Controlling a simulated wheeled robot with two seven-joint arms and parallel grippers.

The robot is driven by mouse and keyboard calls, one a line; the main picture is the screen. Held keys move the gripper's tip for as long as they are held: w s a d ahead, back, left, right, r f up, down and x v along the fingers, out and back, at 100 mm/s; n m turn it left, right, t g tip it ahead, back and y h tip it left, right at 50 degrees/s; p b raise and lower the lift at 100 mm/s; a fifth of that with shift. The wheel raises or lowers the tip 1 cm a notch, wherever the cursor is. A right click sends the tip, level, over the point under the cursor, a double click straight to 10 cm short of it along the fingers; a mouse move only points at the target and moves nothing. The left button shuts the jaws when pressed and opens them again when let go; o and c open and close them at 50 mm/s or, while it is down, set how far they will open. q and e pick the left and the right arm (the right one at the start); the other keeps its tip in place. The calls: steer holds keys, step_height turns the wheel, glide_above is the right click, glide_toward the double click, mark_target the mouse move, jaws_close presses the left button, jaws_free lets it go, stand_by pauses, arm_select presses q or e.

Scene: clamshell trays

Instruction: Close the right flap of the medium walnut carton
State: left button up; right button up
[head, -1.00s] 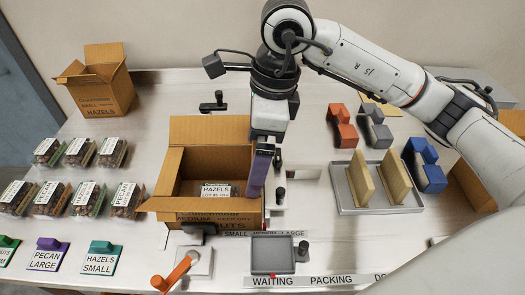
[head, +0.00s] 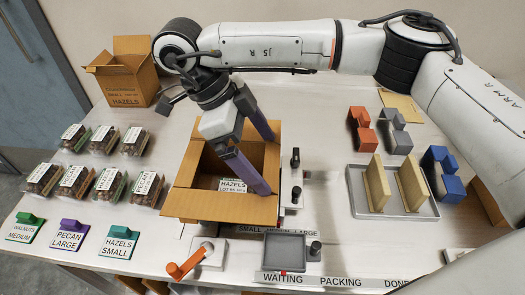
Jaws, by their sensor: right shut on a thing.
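The medium carton (head: 182,205) is an open brown box on the table, left of centre. Its front flap (head: 215,208) is folded outward. A clamshell tray labelled HAZELS (head: 232,185) shows inside. My right gripper (head: 268,165) reaches in from above, its two purple fingers set apart, one at the far side and one at the near side of the carton's right part. It is shut on the right flap (head: 272,160), which shows as a brown strip between the fingers, mostly hidden by them. My left gripper is not in view.
Several filled clamshells (head: 74,183) and label blocks (head: 78,235) stand at left. A small open carton (head: 128,75) is at the back left. A grey tray with two tan dividers (head: 360,205) and coloured blocks (head: 440,160) are at right. An orange-handled lever (head: 185,264) stands in front.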

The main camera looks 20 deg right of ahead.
steer(key=shift+s+a+f, duration=0.15)
steer(key=shift+s+f, duration=0.1)
steer(key=shift+f, duration=0.55)
steer(key=o, duration=0.7)
steer(key=shift+w+r, duration=0.25)
steer(key=shift+r, duration=0.35)
steer(key=shift+w+r, duration=0.15)
steer(key=shift+r, duration=0.4)
steer(key=d+v, duration=0.1)
steer(key=v, duration=0.9)
steer(key=shift+r, duration=0.7)
steer(key=v, duration=1)
steer(key=shift+r, duration=0.15)
